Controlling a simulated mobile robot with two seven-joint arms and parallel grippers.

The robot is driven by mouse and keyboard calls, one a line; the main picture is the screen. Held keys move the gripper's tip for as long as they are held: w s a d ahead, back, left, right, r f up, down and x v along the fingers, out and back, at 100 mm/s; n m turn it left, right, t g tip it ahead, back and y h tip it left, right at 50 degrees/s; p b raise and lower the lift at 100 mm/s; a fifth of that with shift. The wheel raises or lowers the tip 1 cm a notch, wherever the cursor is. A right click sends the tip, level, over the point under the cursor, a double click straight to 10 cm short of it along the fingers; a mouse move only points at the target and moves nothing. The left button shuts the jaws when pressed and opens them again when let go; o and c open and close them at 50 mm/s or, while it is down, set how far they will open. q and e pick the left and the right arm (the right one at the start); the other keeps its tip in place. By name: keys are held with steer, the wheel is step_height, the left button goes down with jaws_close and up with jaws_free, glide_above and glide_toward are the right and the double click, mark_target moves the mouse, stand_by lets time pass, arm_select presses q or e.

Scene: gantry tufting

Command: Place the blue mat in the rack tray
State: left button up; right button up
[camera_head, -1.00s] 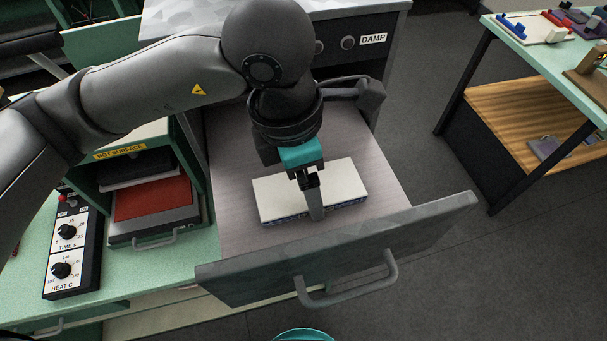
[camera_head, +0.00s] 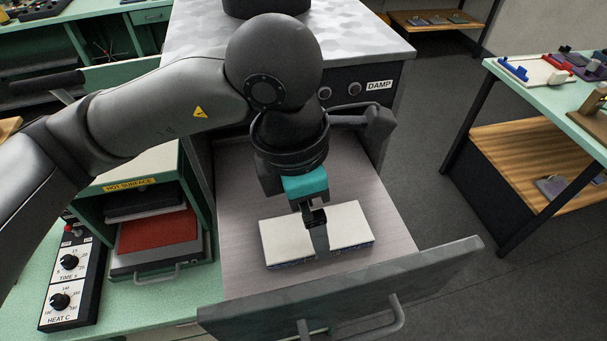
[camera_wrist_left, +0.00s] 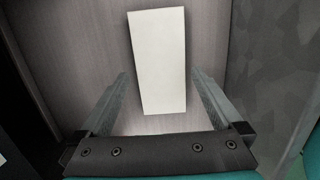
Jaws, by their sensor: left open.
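A flat slab with a white top (camera_head: 348,226) and a thin blue edge lies in the open drawer marked DAMP; only its side edge shows blue, so I take it as the blue mat. It also shows in the left wrist view (camera_wrist_left: 158,62), white face up. My left gripper (camera_head: 318,238) is above the slab, its near finger crossing the slab's middle in the head view. In the wrist view its fingers (camera_wrist_left: 160,78) are spread, one on each side of the slab, with gaps. Whether they reach down to its level I cannot tell. My right gripper is out of view. No rack tray is clearly identifiable.
The drawer's front panel (camera_head: 345,295) with its handle stands at the near side. A green HOT SURFACE press (camera_head: 130,186) with a red sheet (camera_head: 158,231) is on the left. A table (camera_head: 540,90) with small parts and a wooden lower shelf stands right.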

mark_target(300, 233)
arm_select(q)
step_height(300, 233, up, 10)
steer(key=a+b, duration=0.1)
steer(key=shift+s+a+f, duration=0.15)
steer(key=shift+s+a, duration=0.05)
stand_by(1.2)
